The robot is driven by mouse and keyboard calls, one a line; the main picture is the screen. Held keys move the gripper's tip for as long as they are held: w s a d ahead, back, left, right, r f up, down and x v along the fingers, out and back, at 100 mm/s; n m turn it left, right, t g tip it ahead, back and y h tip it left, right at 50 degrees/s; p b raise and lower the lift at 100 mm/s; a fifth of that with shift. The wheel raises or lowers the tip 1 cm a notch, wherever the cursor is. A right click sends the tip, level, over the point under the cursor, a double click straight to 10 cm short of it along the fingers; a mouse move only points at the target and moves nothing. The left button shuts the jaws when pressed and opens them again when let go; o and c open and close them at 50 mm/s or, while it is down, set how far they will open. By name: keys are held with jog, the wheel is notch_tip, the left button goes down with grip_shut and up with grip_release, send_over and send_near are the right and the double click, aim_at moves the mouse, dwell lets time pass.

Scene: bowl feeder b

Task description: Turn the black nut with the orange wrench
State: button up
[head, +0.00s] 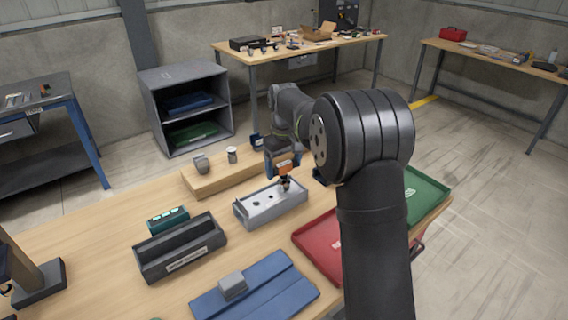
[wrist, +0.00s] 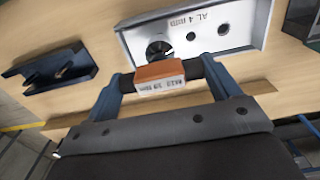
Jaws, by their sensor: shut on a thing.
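The orange wrench (wrist: 160,78) carries a printed label and is held crosswise between the two blue fingers of my gripper (wrist: 161,84). In the head view, my gripper (head: 283,163) points down over the right end of the light grey plate box (head: 254,216), with the orange wrench (head: 287,167) between its fingers. A dark round part (wrist: 158,49) shows just beyond the wrench at the plate's end. I cannot tell whether it is the wrench's head or the black nut. The nut is not clearly visible, and contact with it cannot be told.
The plate box has open holes (wrist: 223,29) and an "AL 4 mm" label. A dark blue holder (wrist: 60,68) stands beside it. A wooden riser (head: 210,185), black bin (head: 180,250), blue tray (head: 275,288), red tray (head: 315,240) and green tray (head: 430,196) surround it. Bare tabletop (head: 90,245) lies left.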

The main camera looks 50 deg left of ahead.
jog(key=shift+f, duration=0.4)
dwell(0.5)
jog(key=shift+m, duration=1.2)
jog(key=shift+m, duration=1.1)
jog(key=shift+m, duration=1.2)
